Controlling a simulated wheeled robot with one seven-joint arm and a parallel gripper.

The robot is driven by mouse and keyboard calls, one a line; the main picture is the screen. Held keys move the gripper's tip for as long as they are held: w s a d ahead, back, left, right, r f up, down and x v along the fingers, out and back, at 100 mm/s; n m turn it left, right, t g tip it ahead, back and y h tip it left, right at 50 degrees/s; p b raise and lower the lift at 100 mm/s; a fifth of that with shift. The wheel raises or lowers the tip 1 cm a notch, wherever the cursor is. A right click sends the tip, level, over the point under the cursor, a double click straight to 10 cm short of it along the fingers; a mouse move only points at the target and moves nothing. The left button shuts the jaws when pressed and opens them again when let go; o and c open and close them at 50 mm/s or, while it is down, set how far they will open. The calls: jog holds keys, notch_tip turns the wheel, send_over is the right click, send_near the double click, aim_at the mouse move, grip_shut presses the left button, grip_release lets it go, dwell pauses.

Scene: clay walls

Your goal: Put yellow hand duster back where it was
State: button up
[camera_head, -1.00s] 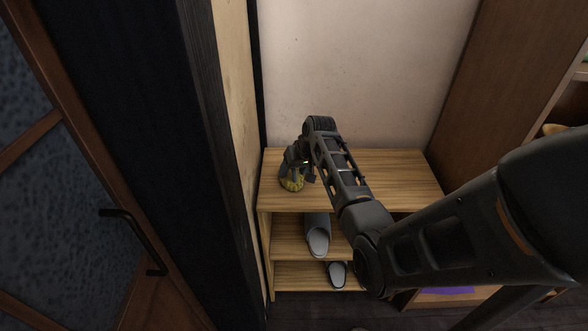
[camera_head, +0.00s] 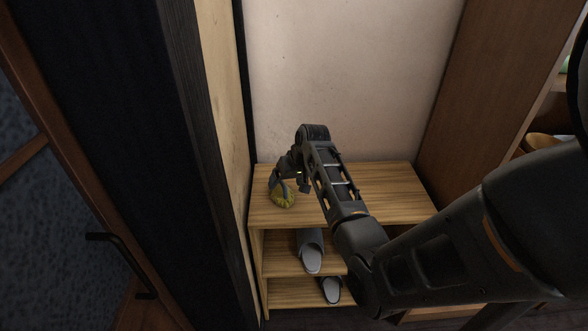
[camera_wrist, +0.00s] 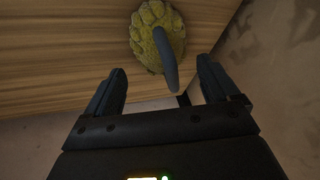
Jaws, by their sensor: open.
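The yellow hand duster (camera_head: 284,198) lies on the left part of the top of a wooden shoe rack (camera_head: 390,188). In the wrist view the duster (camera_wrist: 150,22) shows its bumpy yellow head, with a blue-grey handle pointing toward my gripper. My gripper (camera_wrist: 160,80) is open, its two dark fingers apart on either side of the handle's end, and neither finger touches it in this view. In the head view my gripper (camera_head: 290,180) is just behind and above the duster and partly hides it.
Grey slippers stand on the middle shelf (camera_head: 311,252) and the lower shelf (camera_head: 331,289). A wall and dark post (camera_head: 205,130) stand close on the left, with a door (camera_head: 60,220) beyond. A tall brown cabinet (camera_head: 450,110) is on the right. The rack top's right side is clear.

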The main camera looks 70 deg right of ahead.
jog(key=v, duration=0.9)
jog(key=a+f+n+t+h, duration=0.1)
jog(key=a+f, duration=0.3)
jog(key=a, duration=0.3)
jog(key=a+f+n, duration=0.1)
jog(key=a+f, duration=0.2)
jog(key=a, duration=0.3)
jog(key=s+a+n+t, duration=0.25)
jog(key=s+a, duration=0.35)
jog(key=a, duration=0.7)
jog(key=s+a+r+n+t+y, duration=0.2)
jog(key=s+a+r+n+t, duration=0.3)
jog(key=s+a+r, duration=1)
notch_tip(320, 180, up, 3)
jog(key=shift+s+a+t+y, duration=0.2)
jog(key=shift+s+t+y, duration=0.2)
jog(key=shift+s+t, duration=0.55)
